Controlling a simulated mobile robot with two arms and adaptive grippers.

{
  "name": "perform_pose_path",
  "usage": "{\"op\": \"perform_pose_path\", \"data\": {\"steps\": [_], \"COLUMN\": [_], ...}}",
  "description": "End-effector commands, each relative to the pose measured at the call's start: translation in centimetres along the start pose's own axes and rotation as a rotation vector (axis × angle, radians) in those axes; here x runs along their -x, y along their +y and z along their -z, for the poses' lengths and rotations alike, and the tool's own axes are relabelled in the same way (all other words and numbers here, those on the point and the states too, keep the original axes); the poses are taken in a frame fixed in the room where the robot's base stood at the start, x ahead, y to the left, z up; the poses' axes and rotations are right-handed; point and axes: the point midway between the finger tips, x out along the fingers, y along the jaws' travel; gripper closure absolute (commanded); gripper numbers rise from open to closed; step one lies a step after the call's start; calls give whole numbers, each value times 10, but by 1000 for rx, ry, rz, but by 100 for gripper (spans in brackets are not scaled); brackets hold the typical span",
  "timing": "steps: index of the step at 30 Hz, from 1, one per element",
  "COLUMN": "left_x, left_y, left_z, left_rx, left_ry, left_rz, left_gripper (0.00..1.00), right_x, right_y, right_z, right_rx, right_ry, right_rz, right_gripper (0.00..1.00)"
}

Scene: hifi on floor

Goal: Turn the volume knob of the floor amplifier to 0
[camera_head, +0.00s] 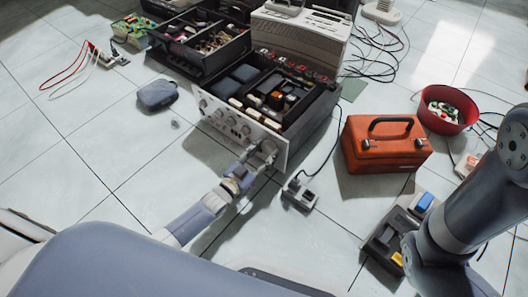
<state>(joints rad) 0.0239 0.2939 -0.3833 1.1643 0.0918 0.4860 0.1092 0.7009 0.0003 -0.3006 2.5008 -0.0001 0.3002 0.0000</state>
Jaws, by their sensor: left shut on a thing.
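The floor amplifier (222,112) stands on the tiles in the upper middle of the head view. It has a silver front panel with several knobs and an open top filled with parts. My left arm comes up from the lower left. Its gripper (260,154) is at the right part of the front panel, shut on a knob there. The fingers hide most of that knob, and its pointer and scale cannot be read. My right arm is at the right edge, and its gripper is out of view.
An orange toolbox (386,151) and a red bowl (446,112) stand right of the amplifier. A power socket (300,193) with a cable lies in front. A grey pouch (157,94) lies to the left. Free floor lies at the left.

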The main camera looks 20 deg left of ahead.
Motion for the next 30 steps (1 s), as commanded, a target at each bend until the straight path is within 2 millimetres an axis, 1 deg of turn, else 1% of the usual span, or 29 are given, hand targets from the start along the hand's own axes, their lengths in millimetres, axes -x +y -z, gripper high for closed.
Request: {"op": "perform_pose_path", "data": {"steps": [5, 15, 30], "left_x": [0, 0, 0], "left_y": [0, 0, 1], "left_z": [1, 1, 0], "left_rx": [114, 428, 903], "left_ry": [-2, -1, -1], "left_rz": [-1, -1, -1], "left_gripper": [80, 80, 80], "right_x": [-6, -14, -15], "right_y": [1, 3, 4], "right_z": [-2, -6, -7], "right_rx": [0, 0, 0], "right_ry": [-1, -1, -4], "right_rz": [0, 0, -2], "right_gripper": [60, 60, 60]}}
